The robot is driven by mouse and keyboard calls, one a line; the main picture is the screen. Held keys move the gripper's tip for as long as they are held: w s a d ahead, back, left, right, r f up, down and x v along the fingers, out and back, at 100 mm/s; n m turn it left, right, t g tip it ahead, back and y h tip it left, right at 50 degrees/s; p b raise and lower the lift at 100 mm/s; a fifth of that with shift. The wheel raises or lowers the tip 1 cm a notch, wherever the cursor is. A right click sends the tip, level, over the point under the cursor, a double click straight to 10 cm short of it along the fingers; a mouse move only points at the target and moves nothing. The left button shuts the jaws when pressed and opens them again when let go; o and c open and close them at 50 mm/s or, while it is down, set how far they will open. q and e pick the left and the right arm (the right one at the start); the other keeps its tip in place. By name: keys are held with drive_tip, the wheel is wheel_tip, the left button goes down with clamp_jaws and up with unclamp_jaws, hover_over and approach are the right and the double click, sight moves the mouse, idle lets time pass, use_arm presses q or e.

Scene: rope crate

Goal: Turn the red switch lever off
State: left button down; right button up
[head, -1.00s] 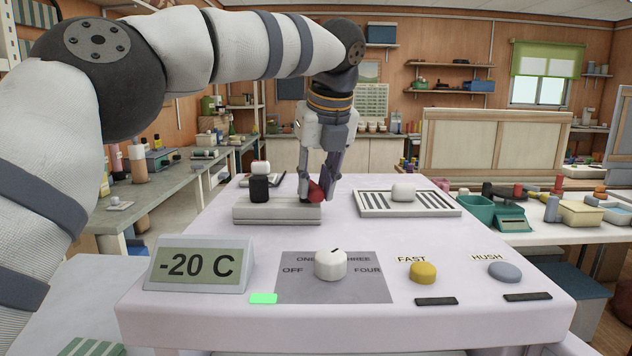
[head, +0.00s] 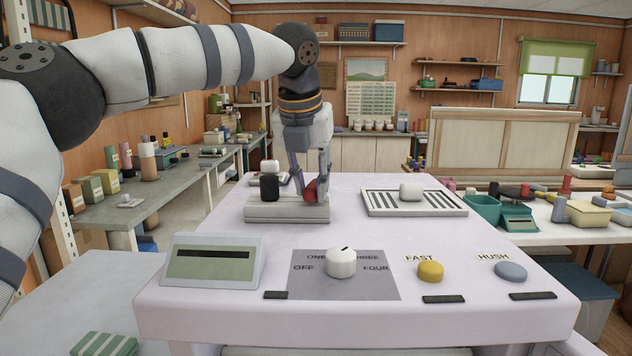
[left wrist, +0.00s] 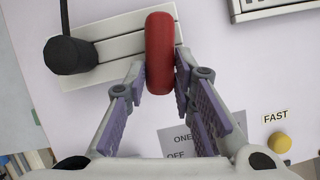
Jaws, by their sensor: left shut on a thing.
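The red switch lever (head: 311,191) stands at the right end of a pale ribbed switch base (head: 287,214) on the table. In the left wrist view the lever is a thick red bar (left wrist: 160,52) across the base (left wrist: 105,40). My left gripper (head: 312,186) is shut on the lever, with one finger on each side of it. The fingers hide part of it in the head view. A black lever (head: 270,187) stands at the left of the base; it also shows in the left wrist view (left wrist: 68,55). My right gripper is not in view.
A display box (head: 213,262) with a blank, barred screen stands at the front left. A white dial (head: 341,263), a yellow button (head: 430,271) and a grey button (head: 510,271) sit along the front. A slotted tray (head: 450,209) lies right of the switch base.

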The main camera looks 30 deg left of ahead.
use_arm(q)
drive_tip(key=shift+a+m+h, duration=0.25)
drive_tip(key=shift+m+h, duration=0.05)
drive_tip(key=shift+m, duration=0.4)
drive_tip(key=c, duration=1.4)
unclamp_jaws()
drive_tip(key=shift+o, duration=0.2)
drive_tip(key=v, duration=1.2)
drive_tip(key=shift+s, duration=0.2)
